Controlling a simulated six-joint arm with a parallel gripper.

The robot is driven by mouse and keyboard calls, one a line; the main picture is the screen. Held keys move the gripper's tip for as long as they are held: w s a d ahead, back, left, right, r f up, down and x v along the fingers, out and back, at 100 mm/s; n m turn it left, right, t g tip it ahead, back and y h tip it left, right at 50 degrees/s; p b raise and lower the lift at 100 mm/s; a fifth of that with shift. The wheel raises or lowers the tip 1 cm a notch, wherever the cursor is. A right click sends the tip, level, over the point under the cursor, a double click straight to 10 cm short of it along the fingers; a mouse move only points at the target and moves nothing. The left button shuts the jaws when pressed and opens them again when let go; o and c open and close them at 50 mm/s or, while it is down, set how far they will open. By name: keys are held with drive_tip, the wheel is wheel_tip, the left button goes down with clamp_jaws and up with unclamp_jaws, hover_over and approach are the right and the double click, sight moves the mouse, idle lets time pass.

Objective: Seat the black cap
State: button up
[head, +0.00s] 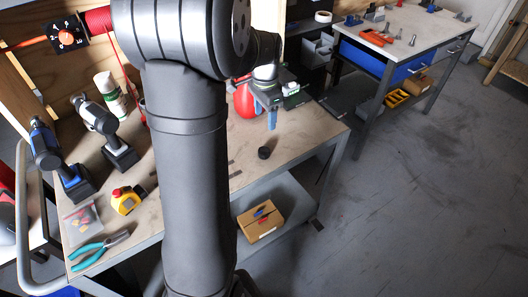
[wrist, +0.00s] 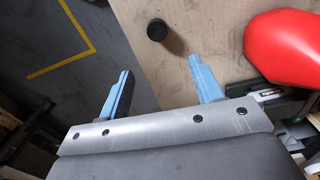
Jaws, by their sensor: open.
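The black cap (head: 264,152) is a short dark cylinder standing on the workbench top (head: 250,172), near its right end. It also shows in the wrist view (wrist: 157,30), at the top middle, beyond the fingertips and apart from them. My gripper (head: 271,119) is above the bench, behind the cap in the head view. In the wrist view its two blue fingers (wrist: 160,67) are spread wide with nothing between them. A smooth red rounded object (wrist: 288,47) is to the right of the fingers; my arm partly hides it in the head view (head: 243,101). I cannot tell where the cap fits.
Two drills (head: 108,130), a yellow tape measure (head: 126,200), teal pliers (head: 98,250) and a white-green can (head: 110,94) are on the bench's left. My arm hides the middle. A cardboard box (head: 260,221) is on the lower shelf. The bench around the cap is clear.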

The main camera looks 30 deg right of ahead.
hover_over(264, 150)
drive_tip(key=f, duration=0.9)
drive_tip(key=shift+w+d, duration=0.1)
drive_tip(key=shift+d, duration=0.15)
drive_tip(key=shift+s+a+f, duration=0.1)
drive_tip(key=shift+a+f, duration=0.05)
drive_tip(key=shift+f, duration=1.25)
drive_tip(key=shift+s+a+f, duration=0.1)
drive_tip(key=shift+a+f, duration=0.05)
drive_tip(key=shift+f, duration=1.2)
drive_tip(key=shift+c, duration=0.2)
drive_tip(key=c, duration=1)
